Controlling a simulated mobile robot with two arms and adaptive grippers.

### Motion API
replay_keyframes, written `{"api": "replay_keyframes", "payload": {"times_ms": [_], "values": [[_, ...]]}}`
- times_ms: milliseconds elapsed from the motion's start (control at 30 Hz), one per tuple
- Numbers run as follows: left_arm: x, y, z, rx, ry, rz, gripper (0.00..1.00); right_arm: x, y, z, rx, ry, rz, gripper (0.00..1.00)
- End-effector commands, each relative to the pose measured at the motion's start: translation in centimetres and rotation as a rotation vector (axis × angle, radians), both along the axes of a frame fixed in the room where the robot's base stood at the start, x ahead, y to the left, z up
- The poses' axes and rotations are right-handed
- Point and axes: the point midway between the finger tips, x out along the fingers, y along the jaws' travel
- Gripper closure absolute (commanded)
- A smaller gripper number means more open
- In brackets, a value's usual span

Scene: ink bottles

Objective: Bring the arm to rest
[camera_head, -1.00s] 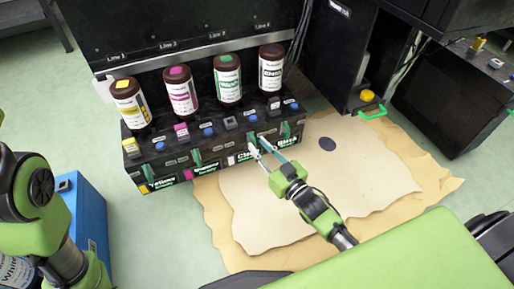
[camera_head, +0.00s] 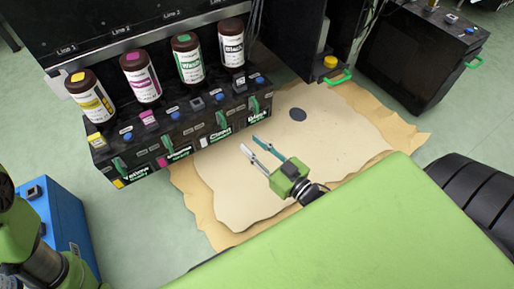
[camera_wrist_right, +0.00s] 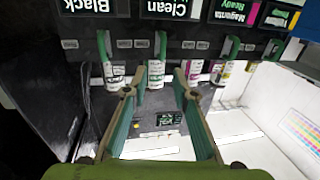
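My right gripper (camera_head: 262,150) is open and empty in the head view, in front of the black ink unit (camera_head: 165,162) and above the paper sheets on the floor. A gap shows between its fingertips and the unit. In the right wrist view its two fingers (camera_wrist_right: 156,84) are spread apart, with nothing between them that they touch. Part of my left arm (camera_head: 30,235) shows at the lower left edge. My left gripper is out of view.
A yellow-label bottle (camera_head: 92,100), a magenta-label bottle (camera_head: 141,78), a green-label bottle (camera_head: 189,60) and a black-label bottle (camera_head: 232,47) stand upright on the unit. A blue box (camera_head: 68,225) is at left. Paper (camera_head: 345,130) covers the floor at right.

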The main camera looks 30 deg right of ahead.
Motion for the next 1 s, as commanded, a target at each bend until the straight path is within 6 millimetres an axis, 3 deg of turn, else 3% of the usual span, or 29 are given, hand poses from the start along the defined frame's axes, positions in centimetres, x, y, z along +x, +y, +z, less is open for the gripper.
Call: {"api": "replay_keyframes", "payload": {"times_ms": [200, 767, 867, 967, 1000], "values": [[0.0, 0.0, 0.0, 0.000, 0.000, 0.000, 0.60, -1.3, -0.4, 0.0, -0.001, -0.001, -0.001, 0.74], [0.1, 0.0, 0.1, 0.000, 0.004, 0.000, 0.60, -1.2, -0.1, 0.6, 0.002, -0.010, 0.002, 0.74], [0.8, 0.0, 0.2, -0.001, 0.024, -0.001, 0.60, -0.9, 1.0, 3.4, 0.016, -0.058, 0.016, 0.74], [1.9, 0.1, 0.1, -0.002, 0.065, -0.002, 0.60, -0.6, 3.0, 8.9, 0.042, -0.159, 0.040, 0.74], [2.5, 0.2, 0.0, -0.004, 0.084, -0.003, 0.60, -0.6, 3.9, 11.7, 0.056, -0.212, 0.052, 0.74]]}}
